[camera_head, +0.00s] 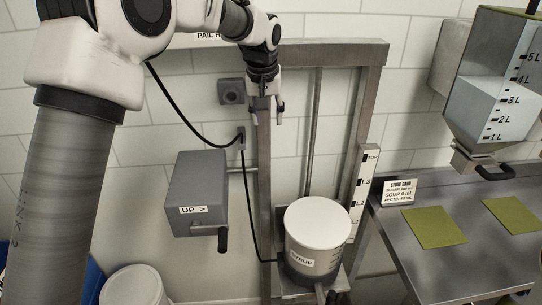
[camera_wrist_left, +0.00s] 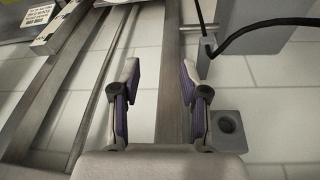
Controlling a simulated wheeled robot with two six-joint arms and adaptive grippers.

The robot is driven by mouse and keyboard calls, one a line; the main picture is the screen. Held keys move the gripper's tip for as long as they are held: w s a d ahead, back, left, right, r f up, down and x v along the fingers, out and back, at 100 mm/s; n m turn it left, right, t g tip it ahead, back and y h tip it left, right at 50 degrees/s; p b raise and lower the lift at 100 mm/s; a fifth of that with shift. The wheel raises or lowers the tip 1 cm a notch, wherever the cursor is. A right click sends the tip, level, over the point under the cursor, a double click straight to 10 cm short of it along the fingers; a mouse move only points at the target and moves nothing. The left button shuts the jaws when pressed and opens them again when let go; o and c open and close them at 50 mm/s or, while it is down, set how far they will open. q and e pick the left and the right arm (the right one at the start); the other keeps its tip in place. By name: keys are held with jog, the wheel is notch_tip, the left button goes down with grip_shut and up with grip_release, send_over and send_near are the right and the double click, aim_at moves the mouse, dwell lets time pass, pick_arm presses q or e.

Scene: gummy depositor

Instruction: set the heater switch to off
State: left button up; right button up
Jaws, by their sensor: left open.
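My left gripper (camera_head: 266,108) is open and empty in front of the upper part of the metal frame's left post. In the left wrist view its spread fingers (camera_wrist_left: 160,72) straddle the line of the post, with nothing between them. A small grey plate (camera_head: 240,138) with a black cable running through it sits just below and left of the gripper. A square grey wall box (camera_head: 231,91) with a round dark centre is left of the fingers; it also shows in the left wrist view (camera_wrist_left: 228,124). No label or position mark is readable on either, so I cannot tell which is the heater switch.
A grey crank box (camera_head: 197,193) marked UP is below left. A white-topped syrup pail (camera_head: 317,240) stands in the metal frame (camera_head: 375,100). A steel table (camera_head: 455,265) with green mats is at right, under a graduated hopper (camera_head: 495,90). The black cable hangs close by.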

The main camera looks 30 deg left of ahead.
pick_arm(q)
notch_tip(320, 180, down, 10)
jog(key=s+d, duration=0.1)
jog(key=shift+d+m+b, duration=0.2)
jog(key=shift+m+b, duration=0.2)
